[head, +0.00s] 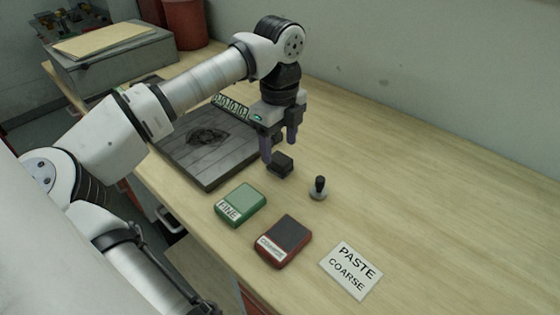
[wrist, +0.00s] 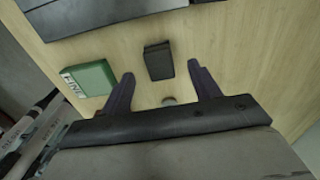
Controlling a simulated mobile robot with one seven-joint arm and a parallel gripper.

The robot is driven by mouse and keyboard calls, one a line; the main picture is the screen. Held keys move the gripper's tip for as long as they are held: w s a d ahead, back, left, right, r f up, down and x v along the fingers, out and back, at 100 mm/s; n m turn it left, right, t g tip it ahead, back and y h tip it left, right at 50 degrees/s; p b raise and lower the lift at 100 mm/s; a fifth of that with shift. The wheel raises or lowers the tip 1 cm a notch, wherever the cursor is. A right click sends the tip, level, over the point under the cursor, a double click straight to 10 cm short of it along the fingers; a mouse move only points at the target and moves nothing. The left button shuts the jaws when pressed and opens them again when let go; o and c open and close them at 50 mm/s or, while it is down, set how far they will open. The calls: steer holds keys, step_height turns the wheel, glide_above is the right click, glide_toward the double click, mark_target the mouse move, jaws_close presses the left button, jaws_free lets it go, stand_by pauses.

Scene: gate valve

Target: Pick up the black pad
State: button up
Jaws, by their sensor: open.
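The black pad (head: 281,164) is a small dark block lying on the wooden bench in the head view. It also shows in the wrist view (wrist: 158,61), a little beyond and between my two fingertips. My gripper (head: 279,148) points down just above the pad in the head view. The gripper (wrist: 161,74) is open with nothing between its purple-grey fingers. I cannot tell the exact height of the fingertips over the pad.
A green FINE tin (head: 241,203), a red COARSE tin (head: 283,241), a small dark-knobbed piece (head: 319,188) and a PASTE COARSE card (head: 351,270) lie nearby. A dark plate (head: 196,170) lies to the left. The bench at right is clear.

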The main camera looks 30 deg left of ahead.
mark_target(280, 158)
steer(key=shift+d+f+p, duration=0.15)
steer(key=shift+f+p, duration=0.6)
steer(key=shift+f, duration=1.55)
steer(key=c, duration=1.1)
step_height(280, 158, up, 10)
steer(key=shift+r+b, duration=0.1)
steer(key=shift+b, duration=1.1)
steer(key=o, duration=0.4)
steer(key=shift+c, duration=1.3)
